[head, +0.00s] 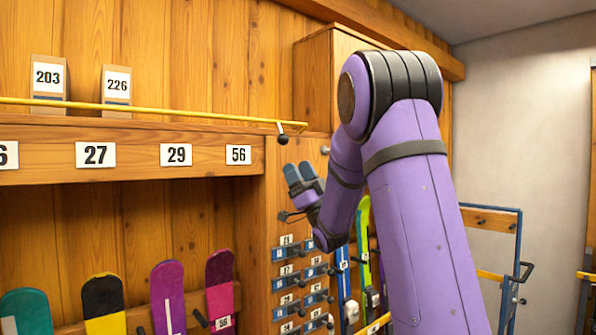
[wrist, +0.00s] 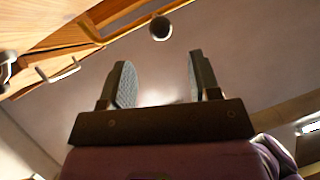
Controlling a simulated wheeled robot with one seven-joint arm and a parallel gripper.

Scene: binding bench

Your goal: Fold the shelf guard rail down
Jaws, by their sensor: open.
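The guard rail (head: 150,107) is a thin yellow bar running level along the front of the upper shelf, a little above the shelf's edge. A black knob (head: 282,139) hangs from a short stem near its right end. My gripper (head: 299,171) is just below and right of the knob in the head view, pointing up, open and empty. In the wrist view, a dark round end (wrist: 160,28), which looks like the knob, lies beyond and between the two spread fingertips (wrist: 160,70), apart from them.
Two numbered boxes (head: 48,78) (head: 117,85) stand on the shelf (head: 130,138) behind the rail. Snowboards (head: 168,290) stand below at left. A wooden post with small numbered holders (head: 286,283) is under my gripper. A blue-framed rack (head: 490,215) stands at right.

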